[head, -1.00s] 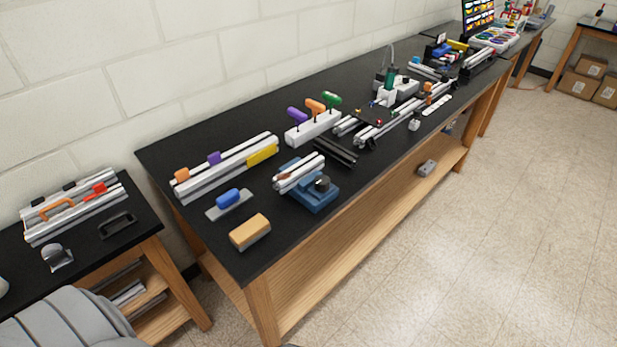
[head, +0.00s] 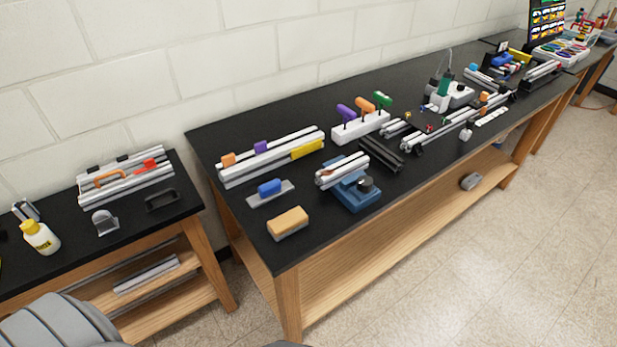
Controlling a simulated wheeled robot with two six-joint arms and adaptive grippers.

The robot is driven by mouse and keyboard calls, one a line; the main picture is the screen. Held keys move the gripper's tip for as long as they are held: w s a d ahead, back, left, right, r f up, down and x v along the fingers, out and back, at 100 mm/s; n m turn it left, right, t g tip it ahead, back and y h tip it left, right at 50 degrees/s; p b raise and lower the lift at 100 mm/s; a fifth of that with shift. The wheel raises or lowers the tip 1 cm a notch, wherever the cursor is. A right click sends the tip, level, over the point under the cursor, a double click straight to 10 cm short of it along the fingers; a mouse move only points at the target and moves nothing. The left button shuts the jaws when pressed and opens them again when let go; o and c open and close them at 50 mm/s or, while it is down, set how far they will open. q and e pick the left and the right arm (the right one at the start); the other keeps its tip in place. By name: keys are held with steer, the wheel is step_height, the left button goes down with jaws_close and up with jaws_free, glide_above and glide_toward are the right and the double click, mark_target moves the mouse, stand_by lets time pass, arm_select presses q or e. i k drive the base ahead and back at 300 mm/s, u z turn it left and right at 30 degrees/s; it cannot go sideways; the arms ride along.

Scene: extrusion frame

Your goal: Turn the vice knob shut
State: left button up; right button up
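A blue vice (head: 357,194) sits near the front edge of the long black bench. Its black knob (head: 366,184) faces the front right. Silver extrusion pieces (head: 342,168) lie across the top of the vice; I cannot tell whether its jaws touch them. Neither of my grippers shows in the head view. A grey part of my own body fills the lower left corner.
An orange-topped block (head: 288,223) and a blue-handled piece (head: 270,188) lie left of the vice. A lower side table (head: 75,222) is at left. Floor is free at right.

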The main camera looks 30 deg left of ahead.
mark_target(364, 183)
steer(key=u, duration=0.3)
steer(key=k, duration=0.25)
steer(key=z, duration=2.75)
steer(key=k, duration=2.3)
steer(key=u, duration=0.9)
